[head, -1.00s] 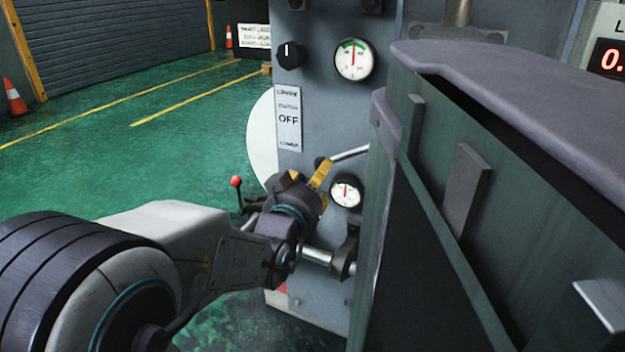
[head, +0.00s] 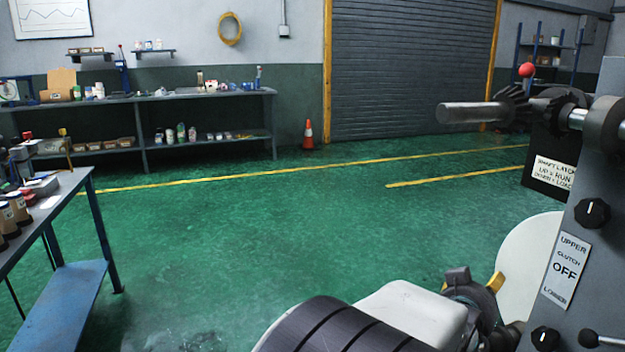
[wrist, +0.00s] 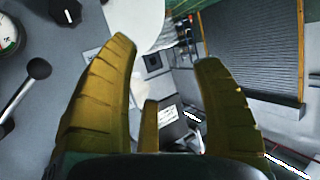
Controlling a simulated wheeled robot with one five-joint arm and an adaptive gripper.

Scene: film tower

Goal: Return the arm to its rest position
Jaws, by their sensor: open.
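My gripper (wrist: 165,95) shows in the wrist view with its yellow fingers spread apart and nothing between them. In the head view my gripper (head: 492,283) is low at the right, partly hidden by its own wrist, with a bit of yellow finger showing. It is beside the grey machine panel (head: 590,240), in front of a white disc (head: 530,262). My arm is folded low at the bottom of the head view. I cannot tell from the head view whether the gripper touches the panel.
The panel carries a black knob (head: 592,213), an OFF clutch label (head: 565,268) and a lever (head: 590,338). A shaft with a gear (head: 475,113) juts left above. A blue-legged table (head: 62,300) stands left. Green floor (head: 250,240) is clear; a cone (head: 308,135) stands far back.

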